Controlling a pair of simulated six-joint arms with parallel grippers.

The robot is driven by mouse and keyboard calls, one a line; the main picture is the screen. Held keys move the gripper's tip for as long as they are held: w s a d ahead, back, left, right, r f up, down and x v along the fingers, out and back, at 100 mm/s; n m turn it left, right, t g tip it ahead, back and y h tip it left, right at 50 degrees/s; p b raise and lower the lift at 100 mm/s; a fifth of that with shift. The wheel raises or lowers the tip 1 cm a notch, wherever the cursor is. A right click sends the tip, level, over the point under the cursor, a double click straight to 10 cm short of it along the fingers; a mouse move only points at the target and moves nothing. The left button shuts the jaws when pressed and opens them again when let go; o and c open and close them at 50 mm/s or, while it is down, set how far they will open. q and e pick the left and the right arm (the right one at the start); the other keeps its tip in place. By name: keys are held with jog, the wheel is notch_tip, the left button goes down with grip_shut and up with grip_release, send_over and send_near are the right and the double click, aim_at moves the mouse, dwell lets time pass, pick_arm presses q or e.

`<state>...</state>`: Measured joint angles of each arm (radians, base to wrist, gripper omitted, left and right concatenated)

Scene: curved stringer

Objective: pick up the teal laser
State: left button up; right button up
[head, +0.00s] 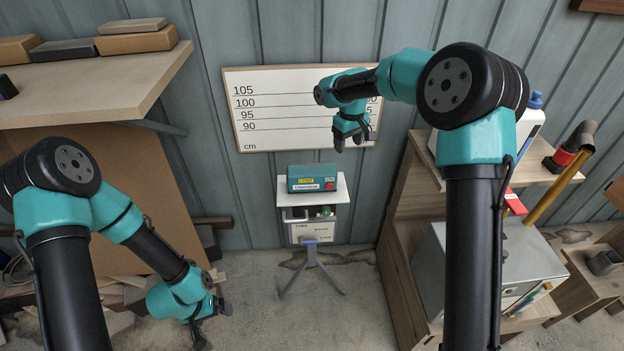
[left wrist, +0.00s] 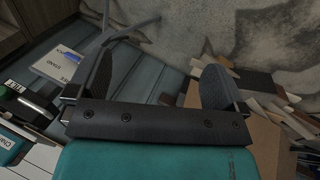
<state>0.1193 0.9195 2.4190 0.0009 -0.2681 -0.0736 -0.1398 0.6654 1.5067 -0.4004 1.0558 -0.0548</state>
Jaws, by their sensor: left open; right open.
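The teal laser (head: 313,179) is a boxy unit with a yellow label, a white label and a red button. It sits upright on a small white stand (head: 342,192) in the middle of the head view. A teal corner of what looks like it shows at the lower left of the left wrist view (left wrist: 9,150). My left gripper (head: 213,322) is open and empty, low and to the left of the stand, apart from the laser. My right gripper (head: 352,138) is open and empty, above and right of the laser, in front of the wall chart.
A measuring chart (head: 290,130) hangs on the wall behind. A wooden shelf with boxes (head: 138,39) juts out at left. Wooden shelving at right holds a grey metal case (head: 500,260) and a brass-coloured pipe (head: 557,185). Floor in front of the stand is clear.

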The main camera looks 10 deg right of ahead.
pick_arm(q)
jog(key=w+d+r+m, duration=0.1)
jog(key=w+d+m, duration=0.2)
jog(key=w, duration=0.4)
jog(key=w+d+r+m, duration=0.1)
jog(key=w+d+m, duration=0.15)
jog(key=w, duration=0.55)
jog(key=m+g, duration=0.1)
jog(key=m, duration=1.4)
send_near(302, 169)
jog(key=shift+a+r+n+h, duration=0.25)
jog(key=shift+h, duration=0.05)
jog(key=shift+x, duration=3.45)
jog(key=shift+s, duration=0.1)
